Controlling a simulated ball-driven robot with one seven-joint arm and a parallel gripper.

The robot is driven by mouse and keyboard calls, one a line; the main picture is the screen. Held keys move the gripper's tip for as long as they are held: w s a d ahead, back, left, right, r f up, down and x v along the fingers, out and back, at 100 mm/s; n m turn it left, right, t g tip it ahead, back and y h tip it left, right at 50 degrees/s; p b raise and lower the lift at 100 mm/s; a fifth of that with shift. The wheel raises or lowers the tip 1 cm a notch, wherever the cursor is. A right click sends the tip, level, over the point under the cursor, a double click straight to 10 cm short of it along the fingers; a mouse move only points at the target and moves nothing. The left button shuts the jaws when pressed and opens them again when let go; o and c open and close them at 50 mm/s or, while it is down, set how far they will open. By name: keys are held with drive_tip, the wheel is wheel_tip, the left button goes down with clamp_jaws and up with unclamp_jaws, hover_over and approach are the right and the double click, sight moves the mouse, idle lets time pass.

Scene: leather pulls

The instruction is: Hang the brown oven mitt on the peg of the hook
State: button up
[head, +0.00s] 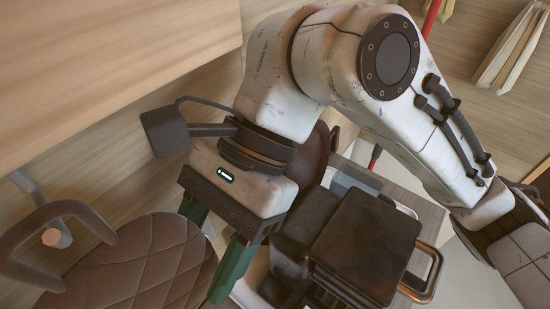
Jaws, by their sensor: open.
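The brown quilted oven mitt (145,262) is at the lower left, its bottom cut off by the picture edge. Its stiff brown loop (75,208) rises at its upper left. The hook's metal peg (57,238) has its pale round tip showing inside the loop's opening. The loop crosses in front of the rod, which looks threaded through it; contact is unclear. My gripper (208,260) points down at the mitt's right edge. Its two green fingers are apart, and the left fingertip is partly hidden by the mitt. Whether either finger touches the mitt is unclear.
A dark boxy appliance (368,240) with a metal handle stands on a counter close to the right of my gripper. A pale wooden cabinet edge (110,70) overhangs at upper left. A dark brown object (311,155) shows behind my wrist. A pale slatted item (512,45) is at upper right.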

drive_tip(key=w+d+r+b, duration=0.2)
drive_tip(key=w+d+b, duration=0.1)
drive_tip(key=w+d, duration=0.7)
drive_tip(key=shift+w+r, duration=0.4)
drive_tip(key=shift+w, duration=0.1)
